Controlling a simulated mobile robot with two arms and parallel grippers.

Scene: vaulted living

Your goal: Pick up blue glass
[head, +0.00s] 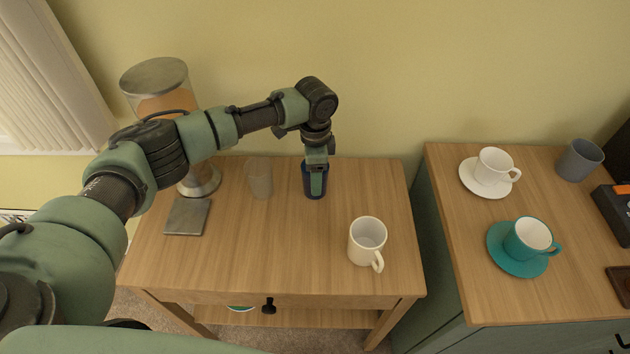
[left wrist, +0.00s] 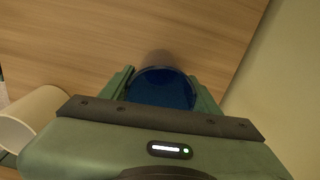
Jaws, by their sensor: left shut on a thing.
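The blue glass (head: 308,193) is dark blue and upright near the back edge of the small wooden table (head: 290,260). My left gripper (head: 316,178) comes down on it from above and is shut on it. In the left wrist view the blue glass (left wrist: 162,90) sits between the two fingers of the gripper (left wrist: 162,85). I cannot tell whether the glass touches the table or is slightly raised. My right gripper is not in view.
A clear glass (head: 259,178) stands left of the blue glass; a cream mug (head: 367,240) stands front right. A grey square coaster (head: 186,217) and a lidded dispenser (head: 160,90) are at left. The right cabinet holds a white cup (head: 493,166), teal cup (head: 528,240) and grey cup (head: 579,160).

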